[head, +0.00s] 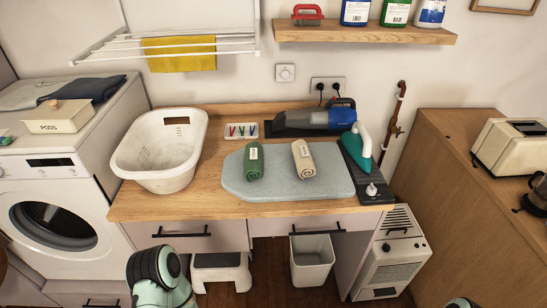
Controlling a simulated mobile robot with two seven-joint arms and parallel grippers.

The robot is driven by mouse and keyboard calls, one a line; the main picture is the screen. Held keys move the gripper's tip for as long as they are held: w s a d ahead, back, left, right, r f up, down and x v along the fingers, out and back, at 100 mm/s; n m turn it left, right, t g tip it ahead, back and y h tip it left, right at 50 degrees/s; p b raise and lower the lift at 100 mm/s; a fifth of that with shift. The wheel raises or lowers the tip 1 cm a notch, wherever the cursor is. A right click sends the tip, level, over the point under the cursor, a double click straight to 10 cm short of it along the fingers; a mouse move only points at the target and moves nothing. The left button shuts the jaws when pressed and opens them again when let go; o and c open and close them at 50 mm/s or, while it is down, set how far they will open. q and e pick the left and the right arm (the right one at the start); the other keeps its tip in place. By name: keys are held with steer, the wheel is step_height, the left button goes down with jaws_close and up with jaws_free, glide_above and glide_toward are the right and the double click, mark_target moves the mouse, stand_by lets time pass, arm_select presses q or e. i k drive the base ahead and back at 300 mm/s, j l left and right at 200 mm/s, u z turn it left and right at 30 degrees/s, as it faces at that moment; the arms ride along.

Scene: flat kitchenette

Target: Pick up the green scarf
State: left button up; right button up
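The green scarf (254,162) is rolled up with a small pale label on it. It lies on the left half of the grey ironing pad (333,187) on the wooden counter. A similar beige roll (303,159) lies to its right, apart from it. Part of my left arm shows at the bottom, well below the counter edge. A small part of my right arm shows at the bottom right. Neither gripper's fingers are visible.
A white laundry basket (162,151) stands left of the pad. A tray of coloured pegs (242,130), a handheld vacuum (314,119) and a teal iron (359,147) sit behind and right. A step stool (221,271) and bin (312,261) stand below the counter.

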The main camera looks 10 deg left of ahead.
mark_target(253, 163)
steer(key=i+l+u, duration=0.1)
steer(key=l+u, duration=0.2)
steer(key=u, duration=0.2)
steer(key=l+u, duration=0.3)
steer(key=u, duration=0.2)
